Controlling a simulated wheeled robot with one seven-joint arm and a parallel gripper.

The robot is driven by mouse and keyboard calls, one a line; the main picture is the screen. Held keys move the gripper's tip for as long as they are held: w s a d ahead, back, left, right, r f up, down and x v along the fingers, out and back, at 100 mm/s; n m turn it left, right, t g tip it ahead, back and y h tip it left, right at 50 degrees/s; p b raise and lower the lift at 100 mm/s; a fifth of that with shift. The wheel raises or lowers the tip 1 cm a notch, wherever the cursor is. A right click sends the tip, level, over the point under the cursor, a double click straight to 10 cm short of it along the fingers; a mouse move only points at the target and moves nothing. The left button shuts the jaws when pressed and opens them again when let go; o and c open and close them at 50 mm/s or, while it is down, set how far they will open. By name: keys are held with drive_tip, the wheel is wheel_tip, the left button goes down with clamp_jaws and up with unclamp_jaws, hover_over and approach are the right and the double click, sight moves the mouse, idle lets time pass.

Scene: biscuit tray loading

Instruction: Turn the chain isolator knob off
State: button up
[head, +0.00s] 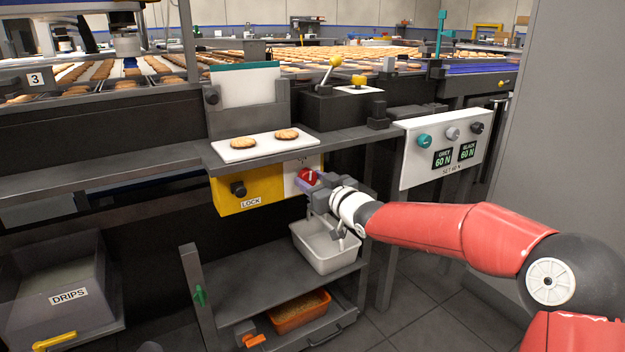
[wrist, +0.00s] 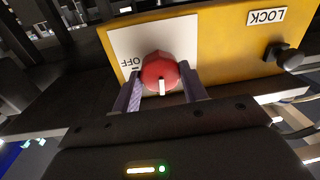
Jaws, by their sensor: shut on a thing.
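The chain isolator knob is red and round with a white pointer mark; it shows in the wrist view (wrist: 161,68) and, small, in the head view (head: 307,176). It sits on a white plate (wrist: 124,42) on a yellow panel (head: 238,203). The wrist view is upside down, with the word OFF (wrist: 131,62) left of the knob. The white mark points down that picture, toward my gripper, and not at OFF. My gripper (wrist: 160,77) is shut on the knob, one purple finger on each side. In the head view my gripper (head: 314,187) partly hides the plate.
A black LOCK knob (head: 238,188) is on the same panel. Above, a white board (head: 262,149) holds two biscuits. A grey metal tub (head: 327,250) stands on the shelf below, and a white control box (head: 442,165) with several knobs is to the right.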

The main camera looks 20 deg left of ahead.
drive_tip(key=m+p, duration=0.2)
drive_tip(key=m, duration=0.7)
drive_tip(key=shift+f+t+p, duration=0.15)
drive_tip(key=shift+t+p, duration=0.2)
drive_tip(key=shift+t, duration=0.05)
drive_tip(key=m+b, duration=0.1)
drive_tip(key=m, duration=0.4)
drive_tip(key=shift+f+m, duration=0.15)
drive_tip(key=shift+m, duration=0.15)
drive_tip(key=shift+m+t+b, duration=0.3)
drive_tip(key=shift+m+b, duration=0.25)
drive_tip(key=shift+m, duration=1.05)
drive_tip(key=o, duration=1)
